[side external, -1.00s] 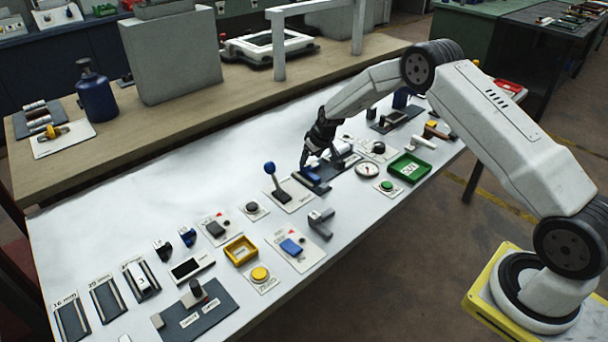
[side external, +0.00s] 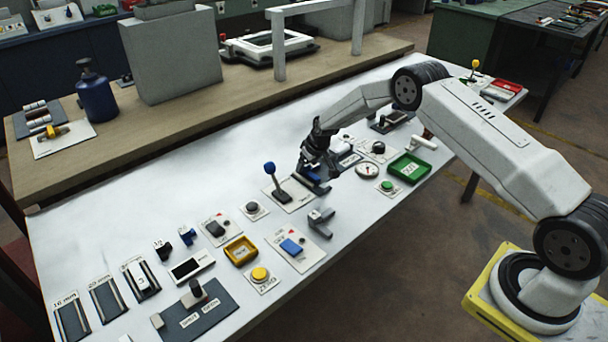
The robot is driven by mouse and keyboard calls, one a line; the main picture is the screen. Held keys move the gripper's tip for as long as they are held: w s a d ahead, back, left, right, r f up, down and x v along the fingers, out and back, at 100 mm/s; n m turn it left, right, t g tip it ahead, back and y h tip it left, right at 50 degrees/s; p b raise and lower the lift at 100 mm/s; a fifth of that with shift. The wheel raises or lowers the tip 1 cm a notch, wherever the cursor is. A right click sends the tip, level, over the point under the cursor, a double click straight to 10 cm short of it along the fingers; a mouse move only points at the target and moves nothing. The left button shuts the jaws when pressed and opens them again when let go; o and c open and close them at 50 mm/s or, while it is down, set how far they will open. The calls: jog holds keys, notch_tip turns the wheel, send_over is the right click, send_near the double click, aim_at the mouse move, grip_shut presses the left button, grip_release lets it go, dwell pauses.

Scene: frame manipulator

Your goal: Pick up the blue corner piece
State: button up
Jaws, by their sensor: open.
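A small blue piece (side external: 187,236), angular in shape, stands on the white table beside a similar black piece (side external: 162,250), left of the middle. My gripper (side external: 315,180) is well to the right of it, low over the table, with its jaws open. A blue block (side external: 313,177) lies on a dark base at my gripper's fingers and is partly hidden by them. I cannot tell whether the fingers touch it, or which blue piece is the corner piece.
A blue-knobbed lever (side external: 270,169) stands just left of my gripper. A grey bracket (side external: 320,221) lies in front of it. A green tray (side external: 409,167) and a gauge (side external: 367,169) are to the right. The back left of the white table (side external: 130,195) is clear.

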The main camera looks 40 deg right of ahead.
aim_at(317, 180)
grip_shut()
jog(key=shift+r, duration=0.2)
jog(key=shift+r, duration=1.4)
jog(key=s+a+r, duration=0.2)
jog(key=s+r, duration=0.8)
jog(key=s, duration=0.3)
jog(key=shift+s, duration=0.4)
jog(key=shift+f, duration=0.1)
